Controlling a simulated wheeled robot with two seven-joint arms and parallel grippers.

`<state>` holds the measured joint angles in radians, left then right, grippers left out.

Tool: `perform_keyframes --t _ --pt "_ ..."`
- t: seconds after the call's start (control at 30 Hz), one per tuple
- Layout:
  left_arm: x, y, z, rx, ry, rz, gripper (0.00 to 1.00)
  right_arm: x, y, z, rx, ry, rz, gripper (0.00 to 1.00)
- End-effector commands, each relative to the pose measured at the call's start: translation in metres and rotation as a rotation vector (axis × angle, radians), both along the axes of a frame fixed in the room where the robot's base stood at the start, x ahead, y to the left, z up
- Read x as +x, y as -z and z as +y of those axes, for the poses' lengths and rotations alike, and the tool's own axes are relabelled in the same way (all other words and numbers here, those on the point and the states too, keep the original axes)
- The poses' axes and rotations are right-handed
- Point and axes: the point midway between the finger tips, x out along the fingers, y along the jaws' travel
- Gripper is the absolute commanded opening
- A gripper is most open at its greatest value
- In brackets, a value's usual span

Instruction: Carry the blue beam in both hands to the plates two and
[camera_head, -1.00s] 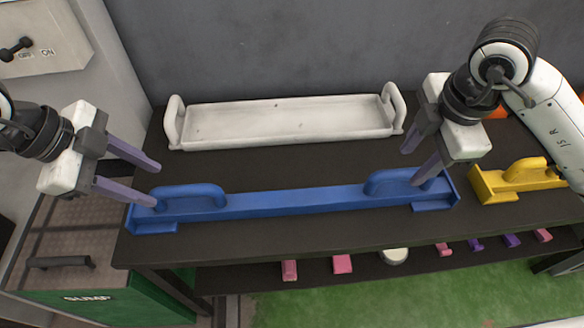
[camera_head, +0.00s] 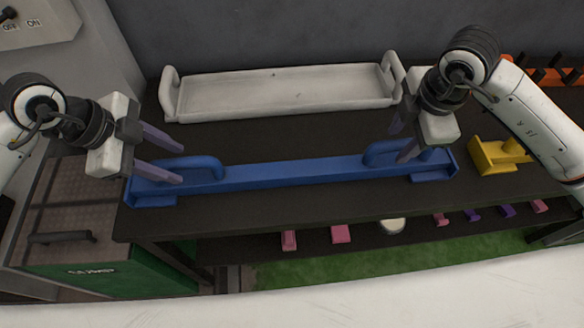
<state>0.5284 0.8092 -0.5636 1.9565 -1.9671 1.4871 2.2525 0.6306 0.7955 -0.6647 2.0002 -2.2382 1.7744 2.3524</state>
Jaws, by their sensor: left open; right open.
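The blue beam (camera_head: 290,174) lies along the front of the dark table, with a raised loop handle near each end. My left gripper (camera_head: 181,163) is open and empty at the beam's left end, its fingers pointing right near the left handle (camera_head: 196,163). My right gripper (camera_head: 400,140) is open at the right handle (camera_head: 378,152) and partly hides it. I cannot tell whether the handle is between its fingers. No numbered plates can be made out.
A white tray (camera_head: 275,112) with end handles lies behind the beam. A yellow piece (camera_head: 492,158) is to the right, partly behind my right arm. Several small pink and purple blocks sit on a lower shelf. A green bin (camera_head: 150,272) stands at the lower left.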

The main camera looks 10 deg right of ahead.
Motion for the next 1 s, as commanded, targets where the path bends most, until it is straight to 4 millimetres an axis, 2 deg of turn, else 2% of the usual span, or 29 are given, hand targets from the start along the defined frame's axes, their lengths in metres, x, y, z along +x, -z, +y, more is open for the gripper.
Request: perform_keyframes --t 0.1,0.2,0.57,0.67,0.83,1.0 --pt "0.003 0.014 -0.007 -0.002 0.000 0.001 0.42 0.002 0.016 0.000 -0.001 0.000 0.003 0.42" --pt "0.004 0.021 -0.009 -0.001 -0.001 0.000 0.42 0.004 0.023 0.000 0.001 0.000 0.002 0.42" --pt "0.005 0.025 -0.011 -0.001 0.000 -0.001 0.42 0.005 0.028 0.000 0.000 -0.001 0.000 0.42" --pt "0.005 0.025 -0.011 0.000 0.000 -0.001 0.28 0.005 0.028 0.000 0.000 -0.001 0.000 0.28" --pt "0.005 0.025 -0.011 0.000 0.000 -0.001 0.00 0.005 0.027 0.000 0.001 -0.001 0.000 0.00" --pt "0.005 0.025 -0.011 0.000 0.000 -0.001 0.00 0.005 0.027 0.000 0.001 -0.001 0.000 0.00"
